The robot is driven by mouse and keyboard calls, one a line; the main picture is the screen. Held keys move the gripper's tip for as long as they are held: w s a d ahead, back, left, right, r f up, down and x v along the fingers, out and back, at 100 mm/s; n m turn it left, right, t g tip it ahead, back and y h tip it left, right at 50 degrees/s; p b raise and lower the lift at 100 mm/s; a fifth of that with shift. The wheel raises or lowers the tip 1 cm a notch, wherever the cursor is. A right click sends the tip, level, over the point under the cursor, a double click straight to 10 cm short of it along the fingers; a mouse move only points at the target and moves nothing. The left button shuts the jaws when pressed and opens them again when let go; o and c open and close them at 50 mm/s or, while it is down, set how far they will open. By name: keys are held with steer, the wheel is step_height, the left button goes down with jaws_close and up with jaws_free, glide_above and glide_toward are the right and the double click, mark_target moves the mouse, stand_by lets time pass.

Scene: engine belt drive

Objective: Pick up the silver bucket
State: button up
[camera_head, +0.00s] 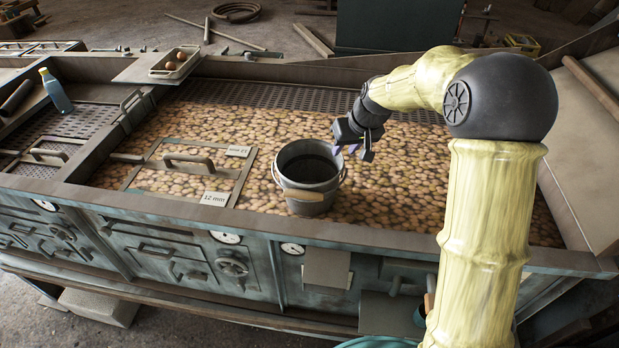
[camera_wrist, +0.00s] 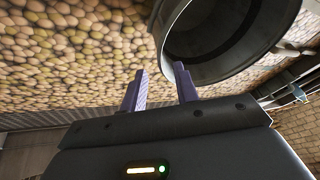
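The silver bucket (camera_head: 309,177) stands upright on the pebble-like bed near the middle of the head view, its handle hanging down at the front with a wooden grip. In the wrist view the bucket (camera_wrist: 222,40) shows large at the top, with its dark open mouth in sight. My gripper (camera_head: 352,150) is just above and right of the bucket's rim. Its two purple fingers (camera_wrist: 160,88) are spread apart with nothing clearly held. The right finger overlaps the rim in the wrist view; I cannot tell whether it touches.
A framed panel with a handle (camera_head: 188,160) lies left of the bucket. The bed's raised front rim (camera_head: 240,222) runs before the bucket.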

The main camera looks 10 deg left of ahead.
mark_target(330, 168)
steer(key=shift+x, duration=0.75)
steer(key=shift+a+f+p, duration=0.4)
steer(key=shift+f+p, duration=0.2)
steer(key=shift+p, duration=0.2)
steer(key=shift+p+x, duration=0.8)
steer(key=shift+x, duration=1.2)
steer(key=shift+r, duration=0.1)
jaws_close()
